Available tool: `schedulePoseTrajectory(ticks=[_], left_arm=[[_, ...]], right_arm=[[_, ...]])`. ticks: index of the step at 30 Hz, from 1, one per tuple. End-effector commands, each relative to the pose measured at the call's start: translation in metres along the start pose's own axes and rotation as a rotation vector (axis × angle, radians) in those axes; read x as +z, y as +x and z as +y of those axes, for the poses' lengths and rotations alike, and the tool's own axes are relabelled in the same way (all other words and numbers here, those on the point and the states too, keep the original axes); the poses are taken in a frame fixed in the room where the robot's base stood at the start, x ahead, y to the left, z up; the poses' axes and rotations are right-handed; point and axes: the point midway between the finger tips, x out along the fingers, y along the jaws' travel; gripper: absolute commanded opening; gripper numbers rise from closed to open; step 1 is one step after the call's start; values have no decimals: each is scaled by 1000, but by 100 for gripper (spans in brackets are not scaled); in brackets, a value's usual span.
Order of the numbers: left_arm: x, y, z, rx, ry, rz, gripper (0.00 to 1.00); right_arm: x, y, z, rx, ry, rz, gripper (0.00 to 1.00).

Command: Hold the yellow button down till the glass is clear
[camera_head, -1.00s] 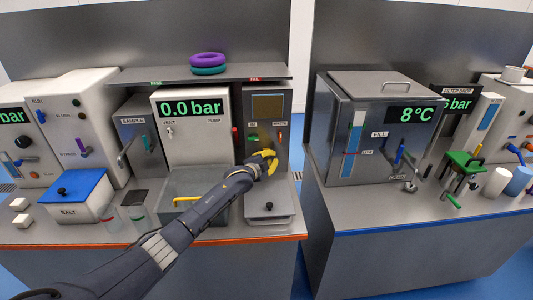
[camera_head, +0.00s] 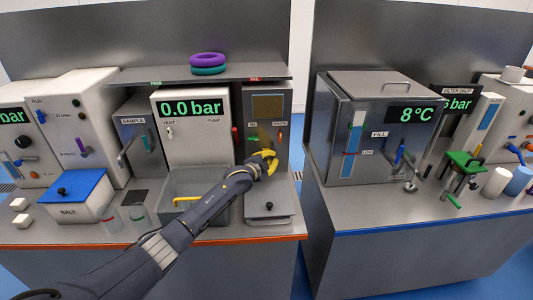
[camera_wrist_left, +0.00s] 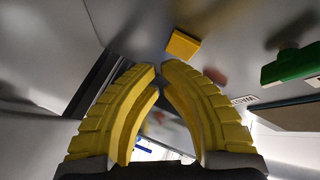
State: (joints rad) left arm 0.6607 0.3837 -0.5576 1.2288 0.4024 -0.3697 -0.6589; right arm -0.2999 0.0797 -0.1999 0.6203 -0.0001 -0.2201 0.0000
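The yellow button (camera_wrist_left: 182,45) shows in the left wrist view as a small block on a grey face, just beyond my fingertips. A gap seems to separate them. In the head view I cannot pick it out behind my fingers. My left gripper (camera_head: 267,159) is at the lower front of the tall grey unit; its yellow fingers (camera_wrist_left: 160,68) have their tips close together with nothing between them. The glass seems to be the dark olive window (camera_head: 267,105) on that unit; it looks murky. My right gripper is not in view.
A green handle (camera_wrist_left: 290,64) sits right of the button in the wrist view. An orange handle (camera_head: 280,137) is on the same unit. A grey bin (camera_head: 190,208) stands under my forearm. A shelf above holds purple and teal rings (camera_head: 207,60).

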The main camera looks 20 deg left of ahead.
Motion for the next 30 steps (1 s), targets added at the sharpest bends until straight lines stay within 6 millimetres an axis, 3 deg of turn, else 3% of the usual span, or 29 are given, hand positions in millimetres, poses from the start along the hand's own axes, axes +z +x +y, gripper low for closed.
schedulePoseTrajectory(ticks=[30], left_arm=[[4, 8, -4, 0, 0, 0, 0]], right_arm=[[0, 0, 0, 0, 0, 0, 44]])
